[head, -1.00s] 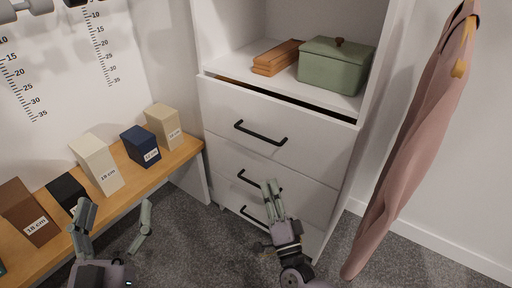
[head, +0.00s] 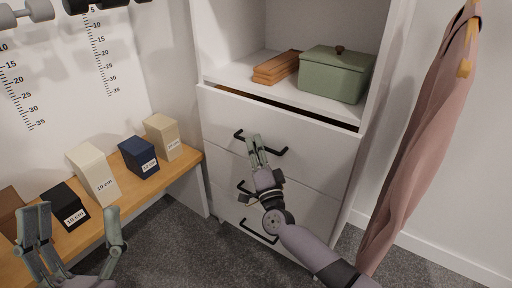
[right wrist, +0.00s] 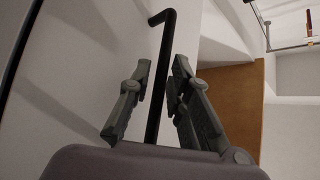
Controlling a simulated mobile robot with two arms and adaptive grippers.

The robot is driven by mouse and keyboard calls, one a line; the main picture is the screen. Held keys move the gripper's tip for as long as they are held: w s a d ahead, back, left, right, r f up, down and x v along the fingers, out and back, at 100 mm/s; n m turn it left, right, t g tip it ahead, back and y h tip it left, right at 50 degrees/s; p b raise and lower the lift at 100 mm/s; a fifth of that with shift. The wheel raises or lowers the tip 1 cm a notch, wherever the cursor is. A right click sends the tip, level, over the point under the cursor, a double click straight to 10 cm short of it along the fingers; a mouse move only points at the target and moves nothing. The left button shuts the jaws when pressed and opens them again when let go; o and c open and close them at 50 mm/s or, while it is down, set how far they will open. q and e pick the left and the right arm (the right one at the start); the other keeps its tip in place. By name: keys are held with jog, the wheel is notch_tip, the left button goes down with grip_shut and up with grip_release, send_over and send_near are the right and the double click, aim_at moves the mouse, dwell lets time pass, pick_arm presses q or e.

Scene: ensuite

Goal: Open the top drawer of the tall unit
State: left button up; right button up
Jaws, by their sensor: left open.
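The tall unit (head: 202,55) is white, with a stack of drawers below an open shelf. Its top drawer (head: 315,140) shows a dark gap along its upper edge. The top drawer's black bar handle (head: 278,151) is partly hidden by my right gripper (head: 256,137). In the right wrist view, the handle (right wrist: 154,110) runs between the two fingers of my right gripper (right wrist: 160,68). The fingers stand apart on either side of the handle, close to it. My left gripper (head: 75,213) is open and empty at the lower left, in front of the bench.
A green lidded box (head: 334,75) and an orange-brown stack (head: 276,68) sit on the shelf. A wooden bench (head: 185,167) at left holds several labelled blocks. A pink coat (head: 425,130) hangs at right. Grey carpet (head: 170,235) is clear before the unit.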

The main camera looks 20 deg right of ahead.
jog(key=shift+w+r, duration=0.15)
jog(key=shift+w, duration=0.25)
jog(key=shift+c, duration=0.2)
grip_shut()
dwell(0.3)
